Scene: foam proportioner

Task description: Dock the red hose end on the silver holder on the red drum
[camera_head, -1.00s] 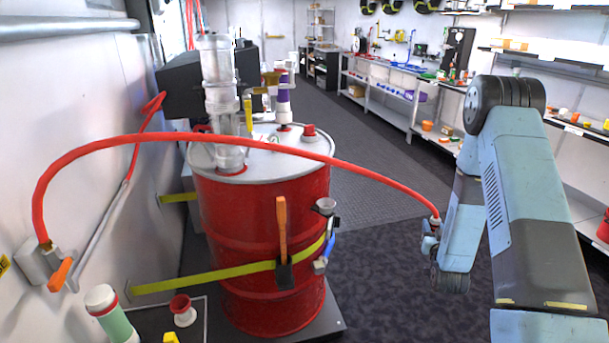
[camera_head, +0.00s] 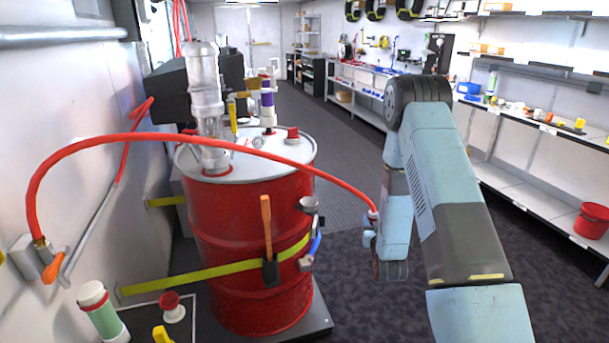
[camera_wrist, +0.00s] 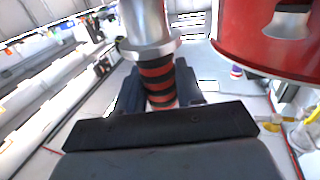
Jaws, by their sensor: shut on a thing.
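The red hose (camera_head: 200,137) arches from the left wall across in front of the drum to my gripper (camera_head: 370,238), right of the drum. In the wrist view my gripper (camera_wrist: 160,92) is shut on the red hose end (camera_wrist: 157,80), a red-and-black banded piece with a silver fitting (camera_wrist: 146,28). The silver holder (camera_head: 308,204) is a small cup on the right side of the red drum (camera_head: 235,215). The hose end is right of the holder and apart from it. A red body with a silver piece, probably the drum (camera_wrist: 245,45) and holder (camera_wrist: 290,22), shows upper right in the wrist view.
A yellow strap (camera_head: 190,277) and an orange-handled tool (camera_head: 267,228) are on the drum's front. A blue-handled part (camera_head: 313,245) hangs below the holder. A red bucket (camera_head: 592,220) stands on the right shelf. Dark floor (camera_head: 345,290) is open right of the drum.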

